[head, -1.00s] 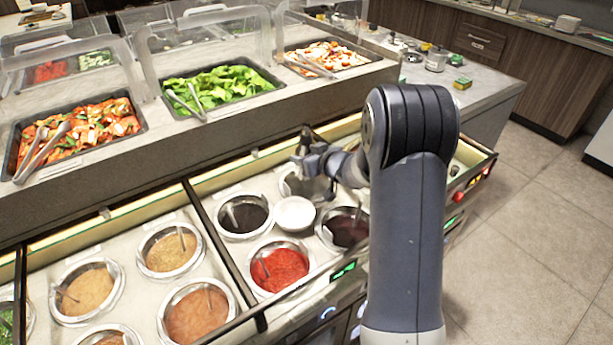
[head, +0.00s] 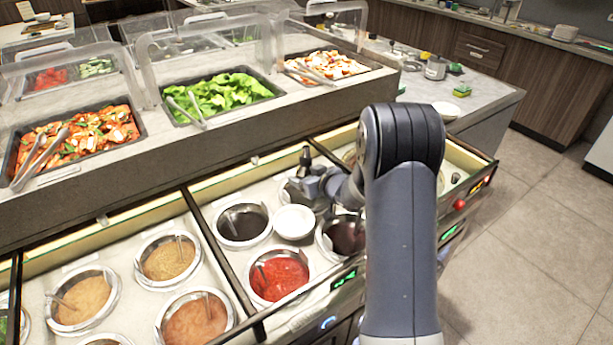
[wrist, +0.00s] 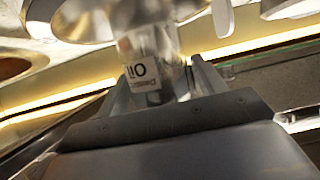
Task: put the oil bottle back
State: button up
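The oil bottle (head: 305,156) shows its dark top above my gripper (head: 308,183) in the head view. In the wrist view the bottle (wrist: 146,72) is clear, with a white label that appears upside down, and sits between the two fingers. My gripper is closed around it. The bottle looks roughly upright over the back of the sauce wells, behind a white round bowl or lid (head: 294,222). My gripper hides its lower part in the head view, so I cannot tell whether its base touches anything.
Sauce wells with dark sauce (head: 242,222) and red sauce (head: 279,277) lie close by. The raised salad counter (head: 150,185) stands behind them. My arm hides part of the right-hand wells. A white plate (head: 446,110) lies on the side counter.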

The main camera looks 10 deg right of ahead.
jog(key=shift+o, duration=0.5)
jog(key=shift+r, duration=0.1)
jog(key=v, duration=1.2)
